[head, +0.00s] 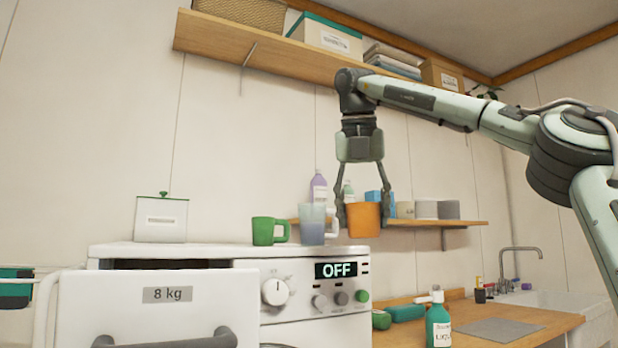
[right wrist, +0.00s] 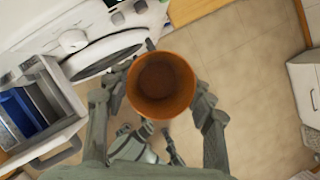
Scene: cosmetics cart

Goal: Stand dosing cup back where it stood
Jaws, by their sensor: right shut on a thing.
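An orange cup (head: 363,219), the only cup in a gripper, hangs upright between the fingers of my right gripper (head: 362,210). The gripper is shut on it from above, one finger on each side. In the head view it is in front of the wall shelf, at the right end of the washing machine (head: 190,250).
A green mug (head: 269,231) and a translucent bluish cup (head: 312,226) stand on the machine top, close left of the orange cup. A white box (head: 161,219) stands farther left. The drawer marked 8 kg (head: 160,310) is pulled out. A green bottle (head: 438,325) stands on the counter.

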